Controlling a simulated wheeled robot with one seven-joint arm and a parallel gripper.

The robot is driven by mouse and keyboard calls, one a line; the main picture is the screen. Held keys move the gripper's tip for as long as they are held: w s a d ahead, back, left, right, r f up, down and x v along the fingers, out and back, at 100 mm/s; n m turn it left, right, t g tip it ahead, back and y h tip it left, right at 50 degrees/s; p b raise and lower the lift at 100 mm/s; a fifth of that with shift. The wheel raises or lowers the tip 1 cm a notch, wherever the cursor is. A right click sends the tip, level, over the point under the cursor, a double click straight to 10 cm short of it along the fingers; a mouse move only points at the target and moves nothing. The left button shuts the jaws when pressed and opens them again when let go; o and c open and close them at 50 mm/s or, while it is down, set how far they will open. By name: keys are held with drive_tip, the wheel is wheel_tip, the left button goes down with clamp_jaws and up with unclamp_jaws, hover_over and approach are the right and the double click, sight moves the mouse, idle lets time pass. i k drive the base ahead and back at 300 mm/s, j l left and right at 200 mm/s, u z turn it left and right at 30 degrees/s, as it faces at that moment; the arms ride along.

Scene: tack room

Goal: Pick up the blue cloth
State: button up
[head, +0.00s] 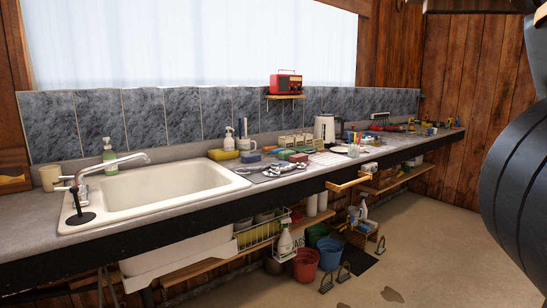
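A small blue folded item (250,156) lies on the counter just right of the sink, between a yellow sponge-like block and a green item. It may be the blue cloth, but it is too small to tell cloth from sponge. No other clear blue cloth shows. My gripper is not in view, so its state does not show.
Buckets (305,264) stand beneath. A large dark curved object (515,165) fills the right edge. Floor at right is mostly clear.

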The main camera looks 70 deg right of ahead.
sight(255, 156)
drive_tip(key=z, duration=1.6)
drive_tip(key=i, duration=0.1)
drive_tip(key=j+z, duration=0.05)
